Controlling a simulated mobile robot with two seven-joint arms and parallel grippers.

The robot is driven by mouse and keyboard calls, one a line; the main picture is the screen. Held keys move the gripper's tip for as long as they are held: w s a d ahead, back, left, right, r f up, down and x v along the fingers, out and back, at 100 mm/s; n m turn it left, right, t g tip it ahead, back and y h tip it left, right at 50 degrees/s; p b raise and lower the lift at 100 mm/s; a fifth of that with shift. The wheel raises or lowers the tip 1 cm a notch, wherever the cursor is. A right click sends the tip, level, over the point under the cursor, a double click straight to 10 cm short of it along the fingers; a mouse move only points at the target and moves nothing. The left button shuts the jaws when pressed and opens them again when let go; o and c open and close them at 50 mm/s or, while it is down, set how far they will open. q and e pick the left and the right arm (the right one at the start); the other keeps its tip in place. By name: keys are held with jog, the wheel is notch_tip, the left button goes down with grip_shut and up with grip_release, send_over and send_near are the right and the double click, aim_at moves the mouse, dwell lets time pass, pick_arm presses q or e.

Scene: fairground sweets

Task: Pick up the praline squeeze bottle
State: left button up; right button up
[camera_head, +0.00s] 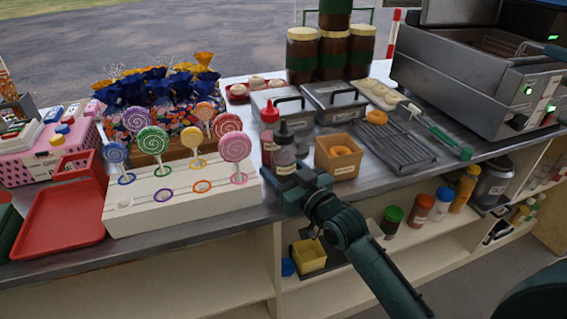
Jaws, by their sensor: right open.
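Two squeeze bottles stand close together on the counter. The front one (284,158) is grey-brown with a dark nozzle cap and a pale label. The one behind it (267,144) has a red cap. The labels are too small to read, so I cannot tell by text which is praline. My right gripper (285,184) is open at the counter's front edge, just in front of the dark-capped bottle's base. Whether its fingers touch or surround that bottle is hidden by the gripper body. My left gripper is not in view.
A white lollipop stand (215,192) is close on the left, with a red tray (60,228) beyond it. A wooden box (346,171) with an orange ring is close on the right. Metal bins (335,103) stand behind. Lower shelves hold several jars.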

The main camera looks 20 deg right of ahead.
aim_at(287, 133)
jog(key=shift+x, duration=0.8)
jog(key=shift+c, duration=0.4)
jog(key=c, duration=0.4)
notch_tip(287, 133, up, 10)
jog(key=shift+r+p, duration=0.1)
jog(key=shift+p, duration=0.75)
jog(key=shift+o, duration=1.2)
jog(key=shift+c, duration=1)
